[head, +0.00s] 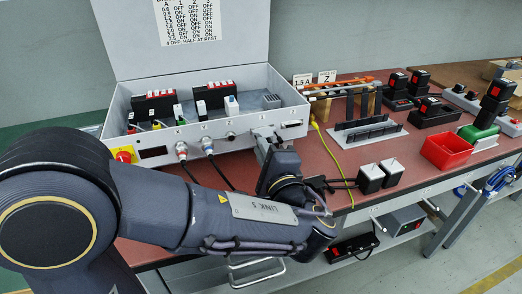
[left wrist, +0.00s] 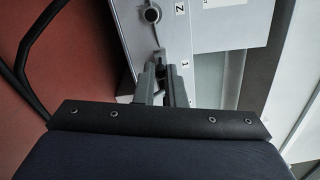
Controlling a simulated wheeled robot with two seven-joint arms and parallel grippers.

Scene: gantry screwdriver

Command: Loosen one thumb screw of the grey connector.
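My left gripper (head: 266,141) is at the front panel of the grey control box, towards its right end. In the left wrist view its two grey fingers (left wrist: 162,84) stand a small gap apart, with a small dark part (left wrist: 160,58) at their tips. I cannot tell whether they grip it. In the head view a grey block (head: 268,131) at the fingertips may be the grey connector; its thumb screws cannot be made out. A bare slot-shaped socket (head: 291,124) is to its right on the panel. My right gripper is not in view.
The control box (head: 219,144) has an open lid and plugs with black cables at its front. A round socket (left wrist: 151,15) marked Z shows in the left wrist view. To the right are a black rack (head: 368,130), two small grey-topped blocks (head: 371,178) and a red bin (head: 447,150).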

